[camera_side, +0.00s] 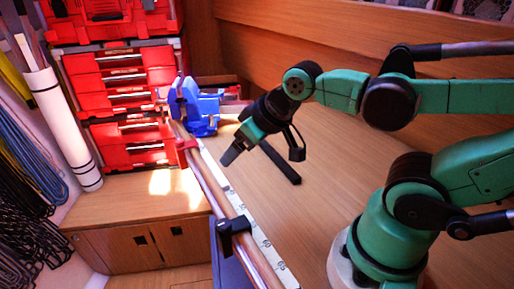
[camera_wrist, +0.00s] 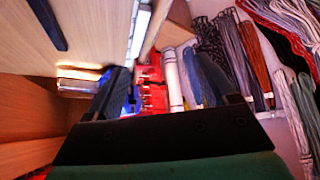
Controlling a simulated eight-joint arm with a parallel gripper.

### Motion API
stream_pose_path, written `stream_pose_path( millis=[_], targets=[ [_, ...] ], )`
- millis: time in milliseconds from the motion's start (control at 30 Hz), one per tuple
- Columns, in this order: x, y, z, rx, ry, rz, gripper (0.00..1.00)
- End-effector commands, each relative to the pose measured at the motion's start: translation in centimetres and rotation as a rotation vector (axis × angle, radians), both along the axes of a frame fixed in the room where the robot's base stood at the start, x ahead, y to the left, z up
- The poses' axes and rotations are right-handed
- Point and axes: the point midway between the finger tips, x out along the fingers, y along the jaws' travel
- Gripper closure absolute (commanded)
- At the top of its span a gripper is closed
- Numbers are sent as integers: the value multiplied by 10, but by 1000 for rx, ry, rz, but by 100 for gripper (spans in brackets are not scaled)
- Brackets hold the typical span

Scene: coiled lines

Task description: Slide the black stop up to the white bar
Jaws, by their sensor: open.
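The black stop (camera_side: 233,228) sits on the near part of a long metal rail (camera_side: 205,180) along the bench's left edge in the side view. I do not make it out in the wrist view.
A white measuring strip (camera_side: 250,228) runs beside the rail. A red piece (camera_side: 187,144) and a blue vise (camera_side: 198,108) are at its far end. A dark bar (camera_side: 281,164) lies on the bench below my gripper. Red drawers (camera_side: 118,100) and coiled lines (camera_side: 25,220) stand left.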

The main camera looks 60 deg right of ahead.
Motion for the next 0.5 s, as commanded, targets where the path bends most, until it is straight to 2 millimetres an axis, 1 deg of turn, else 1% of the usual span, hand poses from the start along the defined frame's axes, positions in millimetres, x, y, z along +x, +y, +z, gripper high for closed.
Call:
stream_pose_path(
  millis=[33, 67, 167, 300, 400, 500],
  targets=[
    [0, 2, -1, 8, 13, -4, 5],
    [1, 4, -2, 18, 27, -11, 0],
    [0, 15, -8, 70, 121, -60, 0],
    [-4, 37, -24, 141, 322, -190, 0],
    [-9, 50, -35, 158, 451, -292, 0],
    [-14, 60, -43, 153, 543, -377, 0]
  ],
)
